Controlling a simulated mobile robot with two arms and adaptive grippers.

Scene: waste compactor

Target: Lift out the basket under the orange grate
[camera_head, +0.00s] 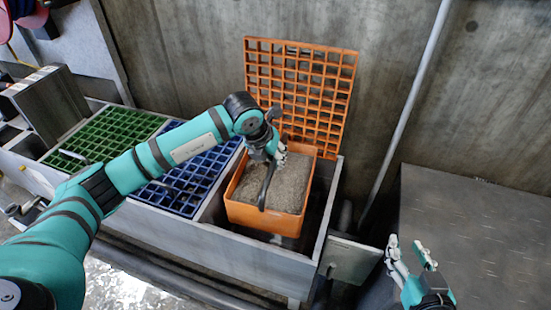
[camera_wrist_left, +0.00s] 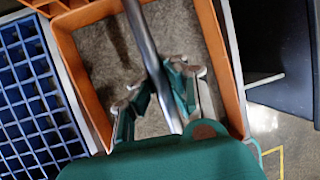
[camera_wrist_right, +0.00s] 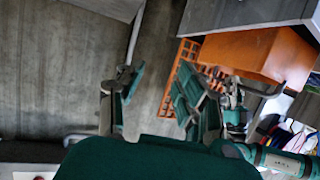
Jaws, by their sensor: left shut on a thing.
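The orange basket (camera_head: 265,216), filled with grey-brown grit, stands partly above its compartment at the right end of the long box. Its side wall shows in the right wrist view (camera_wrist_right: 262,52). The orange grate (camera_head: 305,85) is raised upright against the wall behind. My left gripper (camera_head: 277,155) is shut on the basket's dark handle (camera_head: 266,186) above the grit. In the left wrist view, the handle (camera_wrist_left: 143,40) runs between the fingers (camera_wrist_left: 158,88). My right gripper (camera_head: 410,248) is open and empty, to the right of the box.
A green grate (camera_head: 105,133) and a blue grate (camera_head: 190,165) cover the compartments to the left. A metal surface (camera_head: 480,225) lies at the right, and a slanted pipe (camera_head: 408,105) stands before the concrete wall. The basket compartment's rim (camera_head: 325,215) is close to the basket.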

